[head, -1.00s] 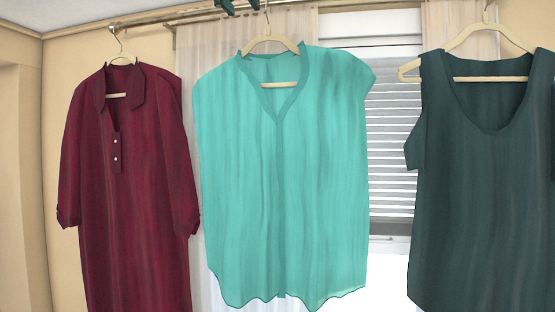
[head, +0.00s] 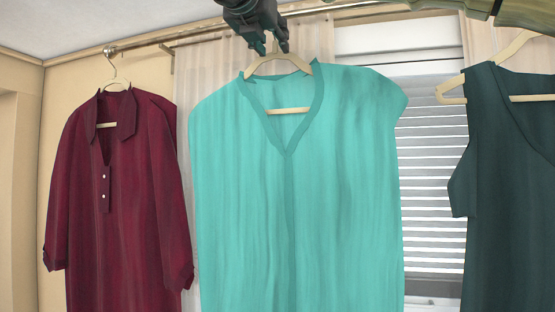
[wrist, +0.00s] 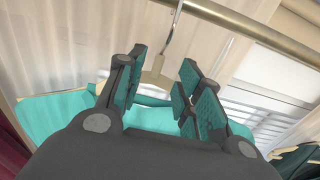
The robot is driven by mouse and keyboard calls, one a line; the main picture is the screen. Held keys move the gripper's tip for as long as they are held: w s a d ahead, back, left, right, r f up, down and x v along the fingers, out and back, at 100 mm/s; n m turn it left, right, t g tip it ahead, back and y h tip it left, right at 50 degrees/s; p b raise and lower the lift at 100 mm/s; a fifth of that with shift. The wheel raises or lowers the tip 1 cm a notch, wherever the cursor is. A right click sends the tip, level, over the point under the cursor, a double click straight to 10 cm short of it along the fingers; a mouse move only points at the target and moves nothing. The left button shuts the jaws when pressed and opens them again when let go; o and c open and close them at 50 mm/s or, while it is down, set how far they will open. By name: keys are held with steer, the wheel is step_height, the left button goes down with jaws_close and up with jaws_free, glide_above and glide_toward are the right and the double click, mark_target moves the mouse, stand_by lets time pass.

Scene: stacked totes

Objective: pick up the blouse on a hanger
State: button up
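The turquoise sleeveless blouse (head: 240,150) hangs in the middle of the head view on a cream hanger (head: 285,60). My gripper (head: 277,45) is at the top of the head view, right at the hanger's neck. In the wrist view my gripper (wrist: 155,85) is open, with the hanger's neck (wrist: 156,76) and metal hook (wrist: 172,35) between the two teal-padded fingers. There is a gap beside the neck, and I see no grip on it. The blouse's shoulders (wrist: 55,112) show below the fingers. In the head view my gripper hides the hook.
A rail (head: 150,41) runs along the top; it also crosses the wrist view (wrist: 250,30). A maroon shirt (head: 130,200) hangs to the left and a dark green top (head: 510,200) to the right. A window with blinds (head: 430,180) and curtains (head: 200,85) are behind.

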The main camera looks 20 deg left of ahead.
mark_target(275, 44)
steer(key=shift+w+r, duration=0.1)
steer(key=shift+w, duration=0.15)
steer(key=shift+s+r+p, duration=0.5)
steer(key=shift+s+p, duration=0.05)
steer(key=shift+s, duration=0.05)
steer(key=shift+w+a+r+p, duration=0.1)
steer(key=shift+w+p, duration=0.05)
steer(key=shift+p, duration=0.2)
steer(key=w, duration=0.1)
steer(key=w+p, duration=0.1)
steer(key=w, duration=0.1)
steer(key=w+f, duration=0.1)
steer(key=shift+w+a, duration=0.1)
steer(key=shift+w, duration=0.3)
steer(key=shift+s+r, duration=0.2)
steer(key=shift+s, duration=0.35)
steer(key=shift+w+f, duration=0.15)
steer(key=shift+w, duration=0.25)
jaws_close()
steer(key=shift+s, duration=0.1)
